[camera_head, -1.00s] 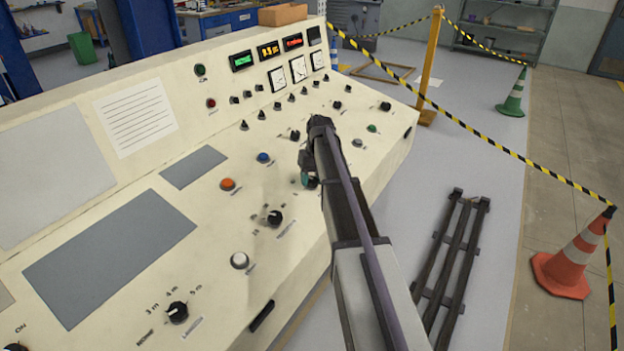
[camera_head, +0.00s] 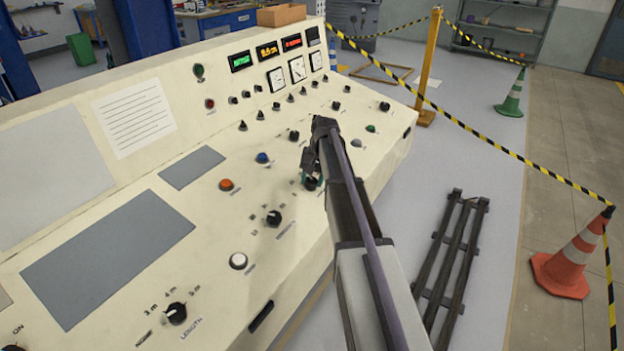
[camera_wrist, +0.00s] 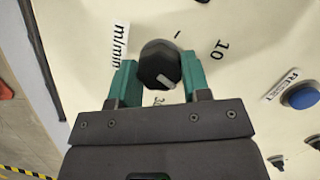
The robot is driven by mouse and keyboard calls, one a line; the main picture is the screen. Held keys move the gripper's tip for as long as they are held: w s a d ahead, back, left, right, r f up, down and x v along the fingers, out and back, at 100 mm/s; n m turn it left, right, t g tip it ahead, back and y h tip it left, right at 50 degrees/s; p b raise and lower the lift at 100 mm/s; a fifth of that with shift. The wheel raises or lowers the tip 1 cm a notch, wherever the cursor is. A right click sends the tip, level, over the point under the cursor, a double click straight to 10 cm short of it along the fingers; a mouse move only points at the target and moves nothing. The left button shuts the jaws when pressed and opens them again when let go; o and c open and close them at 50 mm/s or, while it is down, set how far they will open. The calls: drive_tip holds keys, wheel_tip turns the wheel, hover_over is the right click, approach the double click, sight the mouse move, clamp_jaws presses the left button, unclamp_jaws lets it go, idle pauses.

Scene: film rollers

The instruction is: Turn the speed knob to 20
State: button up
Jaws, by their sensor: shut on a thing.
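The speed knob (camera_wrist: 157,66) is a round black knob with a white pointer mark, on the cream panel, in the wrist view. It sits between the teal fingers of my gripper (camera_wrist: 159,78), which is shut on it from both sides. The pointer mark is turned toward the gripper body, slightly right. The printed "m/min" label (camera_wrist: 120,45) and the "10" mark (camera_wrist: 219,49) show beside the knob. Another number is partly hidden behind the gripper. In the head view my gripper (camera_head: 312,181) is low at the panel, and my arm hides part of the knob area.
A blue button (camera_wrist: 299,95) is right of the knob in the wrist view. In the head view, an orange button (camera_head: 227,185), a black knob (camera_head: 273,217) and a white button (camera_head: 239,261) stand nearby. Lit displays (camera_head: 268,51) are on the panel's upright back.

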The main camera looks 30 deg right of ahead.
drive_tip(key=o, duration=0.9)
drive_tip(key=shift+r, duration=0.1)
drive_tip(key=p+v, duration=1)
drive_tip(key=shift+d+r, duration=0.1)
drive_tip(key=shift+r, duration=0.2)
